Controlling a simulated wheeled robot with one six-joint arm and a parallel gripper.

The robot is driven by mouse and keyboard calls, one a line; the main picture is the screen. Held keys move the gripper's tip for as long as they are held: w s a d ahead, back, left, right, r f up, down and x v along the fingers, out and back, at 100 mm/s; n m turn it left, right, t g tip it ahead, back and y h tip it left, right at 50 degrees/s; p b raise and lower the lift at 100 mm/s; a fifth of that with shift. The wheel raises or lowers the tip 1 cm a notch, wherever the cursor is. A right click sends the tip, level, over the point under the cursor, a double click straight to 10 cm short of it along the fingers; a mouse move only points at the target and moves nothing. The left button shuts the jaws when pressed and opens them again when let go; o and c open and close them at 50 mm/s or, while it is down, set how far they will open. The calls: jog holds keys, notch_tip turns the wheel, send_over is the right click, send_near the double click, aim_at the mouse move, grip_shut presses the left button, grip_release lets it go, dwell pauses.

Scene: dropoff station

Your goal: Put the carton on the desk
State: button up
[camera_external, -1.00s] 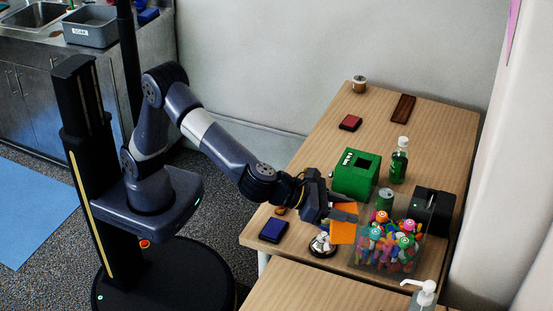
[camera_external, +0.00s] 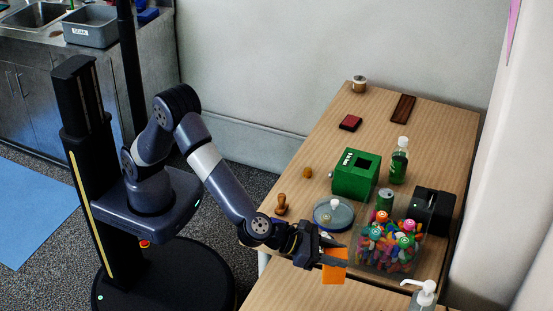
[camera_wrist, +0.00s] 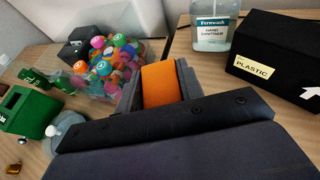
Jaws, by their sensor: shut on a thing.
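My gripper (camera_external: 334,257) is shut on a small orange carton (camera_external: 334,275). The carton also shows between the fingers in the wrist view (camera_wrist: 158,84). In the external view the carton appears over the gap between the two wooden tops, near the back edge of the front desk (camera_external: 285,288). It looks held above the surfaces, though its exact height is hard to tell. The back table (camera_external: 325,110) carries most of the objects. The frames do not name which wooden top is the desk.
A clear bin of colourful pieces (camera_external: 388,248) stands just right of the carton. A green box (camera_external: 356,174), a round dish (camera_external: 333,215) and a wooden stamp (camera_external: 281,206) are behind. A hand sanitizer bottle (camera_wrist: 213,25) and black PLASTIC box (camera_wrist: 275,62) stand on the front desk.

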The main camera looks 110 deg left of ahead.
aim_at(333, 273)
notch_tip(333, 273, down, 8)
jog(key=shift+r+b, duration=0.25)
jog(key=shift+b, duration=0.15)
jog(key=shift+f, duration=0.2)
jog(key=o, duration=1)
jog(key=shift+c, duration=0.2)
jog(key=shift+r, duration=0.15)
jog(key=shift+r, duration=0.2)
jog(key=v, duration=1.2)
